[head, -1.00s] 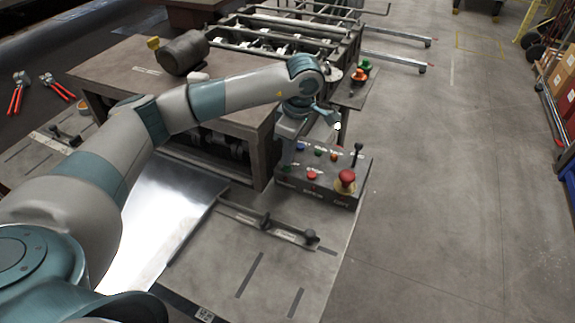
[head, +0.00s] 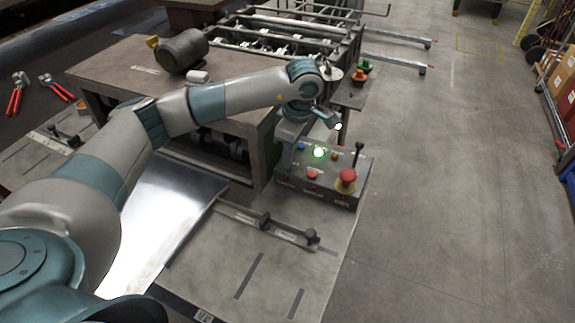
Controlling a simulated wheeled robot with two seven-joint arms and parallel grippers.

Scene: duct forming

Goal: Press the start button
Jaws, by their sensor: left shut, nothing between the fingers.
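The control box (head: 325,190) stands at the right edge of the machine's work surface. Its sloped top carries a brightly lit green button (head: 318,153), several other small buttons and a large red mushroom button (head: 347,176) on a yellow base. The button labels are too small to read. My left gripper (head: 335,123) is shut and empty. In the picture it shows just beyond the back of the box, up and to the right of the green button, apart from it. The exact height of its tip is hard to tell. My right gripper is not in view.
A black-knobbed lever (head: 358,150) stands up at the box's right rear. A shiny metal sheet (head: 165,225) lies left of the box. A bar with black knobs (head: 268,222) lies in front. Red-handled pliers (head: 15,95) lie far left.

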